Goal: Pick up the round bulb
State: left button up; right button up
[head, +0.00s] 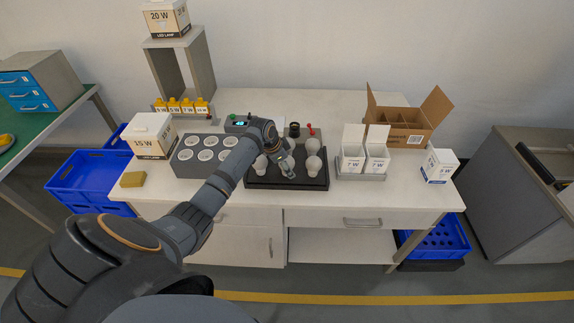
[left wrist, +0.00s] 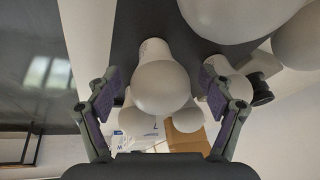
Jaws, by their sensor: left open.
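Several white bulbs stand on a black tray (head: 262,183) in the middle of the workbench, one (head: 313,165) near its right side and one (head: 261,163) at its left. My left gripper (head: 292,172) is over the tray among them. In the left wrist view the left gripper (left wrist: 158,76) is open, with one finger on each side of a white bulb with a rounded head (left wrist: 162,90); gaps show on both sides. A larger round bulb (left wrist: 232,14) is at the upper right. My right gripper is not in view.
A grey block with round sockets (head: 204,170) stands left of the tray. White cartons (head: 352,160) stand right of it, with an open cardboard box (head: 408,130) behind. A small controller (head: 238,123) and a red-knobbed lever (head: 310,130) are behind the tray.

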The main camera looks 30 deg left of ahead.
pick_arm(q)
jog(key=c, duration=1.2)
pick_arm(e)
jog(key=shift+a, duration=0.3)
pick_arm(q)
jog(key=shift+r, duration=0.3)
notch_tip(320, 180, up, 2)
jog(key=shift+r+b, duration=0.2)
jog(key=shift+b, duration=0.6)
jog(key=s+r+p, duration=0.1)
jog(key=s+r, duration=0.2)
jog(key=s, duration=0.1)
jog(key=s+d+r+p, duration=0.1)
jog(key=s+r+p, duration=0.1)
jog(key=s, duration=0.3)
jog(key=s+r+p, duration=0.1)
jog(key=s+r, duration=0.4)
jog(key=shift+d+p, duration=0.25)
jog(key=shift+p, duration=0.1)
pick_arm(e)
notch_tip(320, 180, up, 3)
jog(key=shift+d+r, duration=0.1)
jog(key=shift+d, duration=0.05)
